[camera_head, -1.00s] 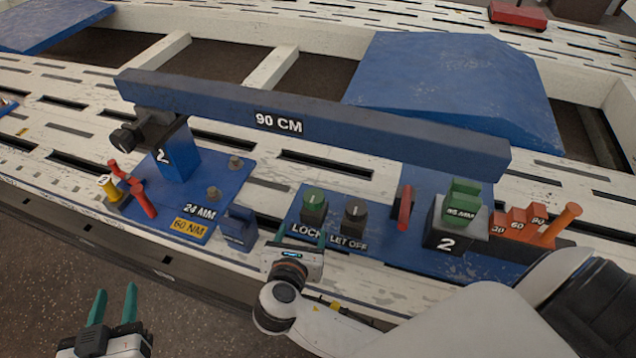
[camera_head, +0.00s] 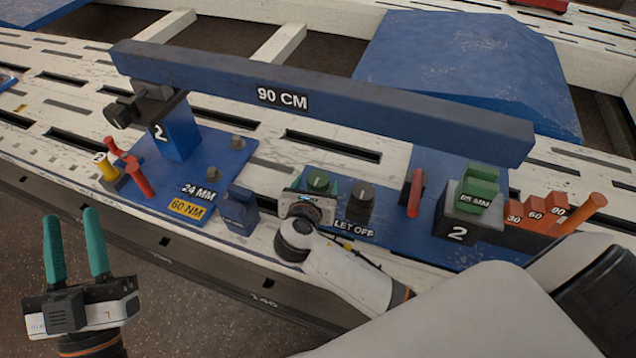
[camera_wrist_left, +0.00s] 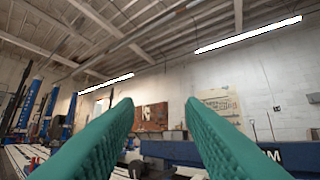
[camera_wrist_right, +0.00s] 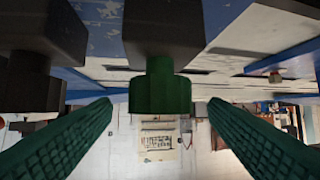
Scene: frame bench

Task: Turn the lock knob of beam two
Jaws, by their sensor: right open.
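The green lock knob (camera_head: 318,182), with a white pointer line, stands on the blue plate beneath the beam marked 90 CM (camera_head: 390,115). My right gripper (camera_head: 316,191) is open at the near side of this knob and hides the LOCK label. In the right wrist view the green knob (camera_wrist_right: 160,92) appears between the two spread fingers, with a gap on either side. A stand marked 2 (camera_head: 176,135) carries the beam's left part. My left gripper (camera_head: 72,215) is open and empty over the floor in front of the bench; its fingers frame only the room in its wrist view.
The black LET OFF knob (camera_head: 360,196) is close to the right of the green knob. A red lever (camera_head: 415,193), green 65 MM blocks (camera_head: 478,188) and orange blocks (camera_head: 536,208) stand further right. A small blue block (camera_head: 240,207) is to the left. The beam hangs above.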

